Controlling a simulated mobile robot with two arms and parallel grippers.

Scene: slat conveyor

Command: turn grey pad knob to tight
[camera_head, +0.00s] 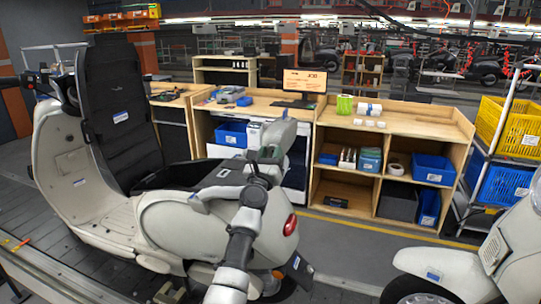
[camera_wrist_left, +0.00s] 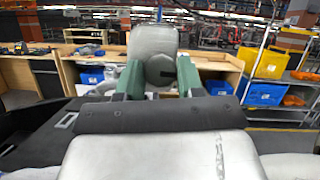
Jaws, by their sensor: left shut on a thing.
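The grey pad (camera_head: 280,132) stands upright above the rear of a cream scooter (camera_head: 165,222). It also shows in the left wrist view (camera_wrist_left: 153,40). The round grey knob (camera_wrist_left: 160,70) sits low on the pad's near face, with a dark mark on its lower right. My left gripper (camera_head: 266,154) is at the base of the pad. Its two green fingers lie on either side of the knob in the left wrist view, shut on it. In the head view the knob is mostly hidden by the gripper. My right gripper is not in view.
A black cover (camera_head: 112,95) covers the scooter's front. A wooden shelf unit (camera_head: 390,130) with bins and a monitor (camera_head: 305,82) stand behind. Another scooter (camera_head: 480,265) is at lower right. A rack holds yellow crates (camera_head: 510,127). Floor between the scooters is clear.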

